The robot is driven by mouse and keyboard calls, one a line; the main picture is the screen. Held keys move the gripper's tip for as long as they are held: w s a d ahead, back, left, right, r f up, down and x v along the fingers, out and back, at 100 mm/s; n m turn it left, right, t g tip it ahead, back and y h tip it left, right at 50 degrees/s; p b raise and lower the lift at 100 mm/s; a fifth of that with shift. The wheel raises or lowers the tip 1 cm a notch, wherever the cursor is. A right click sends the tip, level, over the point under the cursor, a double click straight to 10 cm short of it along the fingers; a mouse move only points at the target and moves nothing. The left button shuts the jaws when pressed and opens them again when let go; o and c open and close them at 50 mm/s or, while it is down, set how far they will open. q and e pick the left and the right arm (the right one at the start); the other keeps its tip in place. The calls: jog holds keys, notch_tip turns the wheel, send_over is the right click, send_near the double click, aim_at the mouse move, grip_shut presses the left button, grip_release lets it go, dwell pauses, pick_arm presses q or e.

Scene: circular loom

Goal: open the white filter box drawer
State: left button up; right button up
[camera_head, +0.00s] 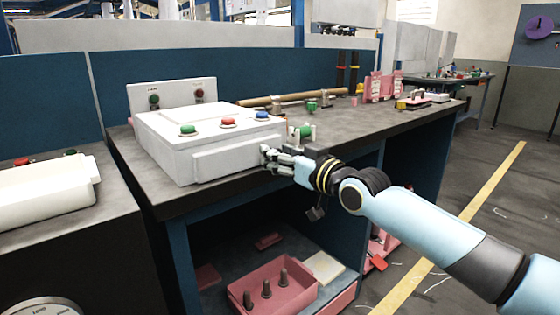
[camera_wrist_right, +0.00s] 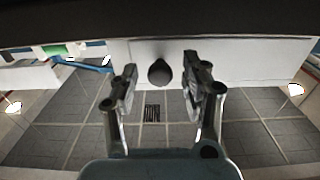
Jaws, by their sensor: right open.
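The white filter box (camera_head: 165,140) sits on the grey workbench, with green, red and blue buttons on its top. Its drawer front (camera_head: 225,160) is a raised white panel low on the side facing me. In the right wrist view the white drawer face (camera_wrist_right: 240,60) carries a dark round knob (camera_wrist_right: 160,73). My right gripper (camera_head: 269,156) is at the right end of the drawer front. In the right wrist view the gripper (camera_wrist_right: 160,66) is open, with one finger on each side of the knob. Contact with the knob cannot be told. My left gripper is not in view.
The workbench (camera_head: 345,138) has a wooden rod (camera_head: 290,98) and a green-topped part (camera_head: 305,132) near my gripper. A pink crate (camera_head: 285,290) sits on the shelf below. Another white unit (camera_head: 45,195) stands at left. The floor at right is clear.

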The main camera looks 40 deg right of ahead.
grip_shut()
dwell(0.5)
